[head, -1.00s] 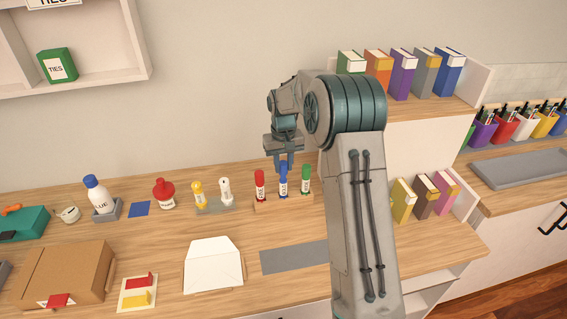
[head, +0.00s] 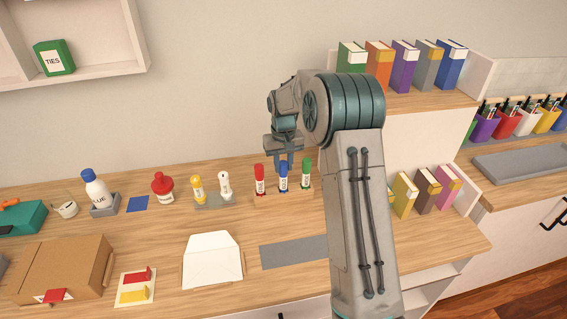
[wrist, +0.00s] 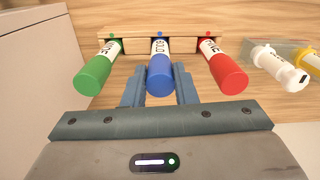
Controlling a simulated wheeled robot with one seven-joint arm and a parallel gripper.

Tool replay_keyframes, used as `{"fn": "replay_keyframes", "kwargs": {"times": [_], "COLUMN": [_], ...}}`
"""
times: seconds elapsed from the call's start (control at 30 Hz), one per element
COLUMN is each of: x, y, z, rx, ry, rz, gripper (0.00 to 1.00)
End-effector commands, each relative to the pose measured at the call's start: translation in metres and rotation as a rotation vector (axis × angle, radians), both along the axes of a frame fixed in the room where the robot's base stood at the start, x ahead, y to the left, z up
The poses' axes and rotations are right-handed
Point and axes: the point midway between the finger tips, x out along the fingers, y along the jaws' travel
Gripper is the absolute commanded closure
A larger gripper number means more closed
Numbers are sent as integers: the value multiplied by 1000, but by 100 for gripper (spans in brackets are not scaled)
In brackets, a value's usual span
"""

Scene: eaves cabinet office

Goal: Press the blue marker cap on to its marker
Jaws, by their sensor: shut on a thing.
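The blue marker (head: 283,183) stands upright in the middle of a wooden rack, between a red and a green marker. Its blue cap (wrist: 160,70) is on its top end, in line with the white barrel; I make out no gap between them. My gripper (head: 283,160) is above the blue marker, fingers pointing down. In the wrist view, my gripper's two fingers (wrist: 160,90) are on either side of the blue cap, shut on it.
The red marker (head: 260,180) and green marker (head: 306,174) stand close on either side in the wooden rack (wrist: 123,46). A yellow and a white glue stick (head: 225,185) stand to the left. A shelf side wall (wrist: 30,80) is near the gripper. A grey mat (head: 293,252) lies in front.

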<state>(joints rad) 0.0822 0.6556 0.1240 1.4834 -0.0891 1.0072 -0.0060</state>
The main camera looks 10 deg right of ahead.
Motion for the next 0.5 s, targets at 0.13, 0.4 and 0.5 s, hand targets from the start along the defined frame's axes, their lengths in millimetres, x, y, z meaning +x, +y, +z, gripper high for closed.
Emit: {"fn": "replay_keyframes", "kwargs": {"times": [0.13, 0.4, 0.5], "x": [0, 0, 0], "y": [0, 0, 0], "z": [-4, -3, -2], "rx": [0, 0, 0], "ry": [0, 1, 0], "rz": [0, 0, 0], "gripper": [72, 49, 49]}}
